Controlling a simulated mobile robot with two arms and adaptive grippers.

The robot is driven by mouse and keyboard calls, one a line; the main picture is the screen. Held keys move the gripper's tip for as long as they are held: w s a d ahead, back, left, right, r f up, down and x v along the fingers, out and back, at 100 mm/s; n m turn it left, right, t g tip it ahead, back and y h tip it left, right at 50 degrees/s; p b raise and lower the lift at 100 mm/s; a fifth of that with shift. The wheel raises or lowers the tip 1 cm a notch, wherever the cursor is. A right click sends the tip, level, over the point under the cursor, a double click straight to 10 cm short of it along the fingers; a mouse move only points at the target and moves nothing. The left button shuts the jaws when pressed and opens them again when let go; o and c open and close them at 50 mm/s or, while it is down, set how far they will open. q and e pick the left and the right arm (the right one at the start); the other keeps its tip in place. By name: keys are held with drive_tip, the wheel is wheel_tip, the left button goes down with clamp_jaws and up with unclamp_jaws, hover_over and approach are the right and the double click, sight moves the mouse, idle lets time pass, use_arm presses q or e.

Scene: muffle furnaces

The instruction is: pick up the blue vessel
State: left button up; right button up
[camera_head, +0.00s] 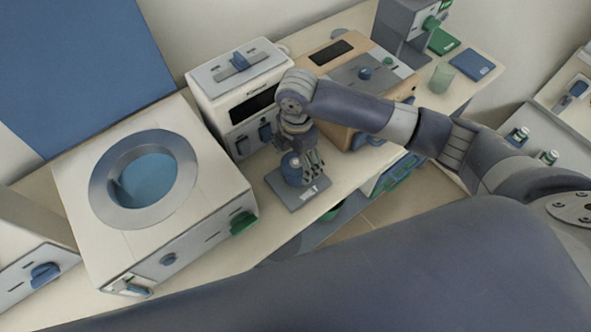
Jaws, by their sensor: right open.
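A small round blue vessel (291,170) stands on a flat grey plate (303,198) on the bench, in the middle of the head view. My right gripper (312,162) points down from above, just at the right side of the vessel. Its dark fingers are apart and overlap the vessel's edge in the view. I cannot tell whether they touch it. The gripper and wrist hide part of the vessel's top and right side. My left gripper does not show.
A large white unit with a round blue well (150,181) stands left of the plate. A white box furnace (240,90) and a tan one (345,62) stand behind. A green-tinted beaker (441,78) is at the back right. The bench's front edge is close to the plate.

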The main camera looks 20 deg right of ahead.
drive_tip(key=shift+w+a+f+p, duration=0.1)
drive_tip(key=shift+f+p, duration=0.6)
drive_tip(key=shift+f, duration=1.8)
drive_tip(key=c, duration=1.6)
drive_tip(key=shift+r, duration=0.1)
